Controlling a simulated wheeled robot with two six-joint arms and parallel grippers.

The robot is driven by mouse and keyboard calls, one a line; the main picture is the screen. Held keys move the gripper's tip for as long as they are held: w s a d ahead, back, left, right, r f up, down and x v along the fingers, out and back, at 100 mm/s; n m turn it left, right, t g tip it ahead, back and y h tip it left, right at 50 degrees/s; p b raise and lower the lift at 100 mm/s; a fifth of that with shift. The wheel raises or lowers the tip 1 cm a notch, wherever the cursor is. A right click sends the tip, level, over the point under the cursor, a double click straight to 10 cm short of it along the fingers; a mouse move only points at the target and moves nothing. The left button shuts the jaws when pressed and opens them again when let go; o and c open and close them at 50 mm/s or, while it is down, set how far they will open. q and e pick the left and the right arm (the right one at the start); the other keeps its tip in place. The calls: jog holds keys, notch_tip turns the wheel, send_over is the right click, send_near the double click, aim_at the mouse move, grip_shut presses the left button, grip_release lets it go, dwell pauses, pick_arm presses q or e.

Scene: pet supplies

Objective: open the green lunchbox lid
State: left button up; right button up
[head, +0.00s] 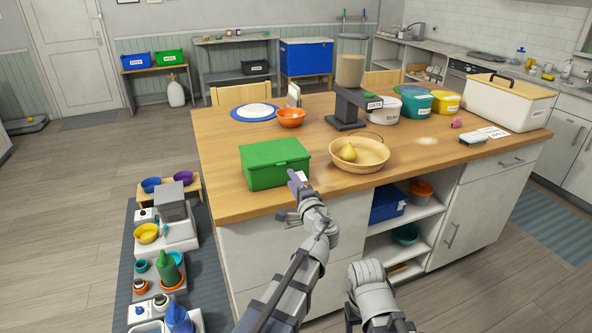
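The green lunchbox (274,165) sits on the wooden island's left part. Its lid is down and looks shut. My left gripper (295,180) is at the lunchbox's front right corner, close to its right front side. I cannot tell whether it touches the box, and the fingers are too small to show whether they are open or shut. My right arm shows only as grey links at the bottom, in front of the island; its gripper does not show clearly.
The wooden island top (225,205) has free room left of the lunchbox. A wooden bowl (372,157) with a yellow pear (348,153) stands to the right. An orange bowl (291,117), a blue-rimmed plate (254,112) and a dark dispenser stand (350,105) are behind.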

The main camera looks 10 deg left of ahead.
aim_at(282, 165)
pick_arm(q)
jog(key=shift+x, duration=3.9)
grip_shut()
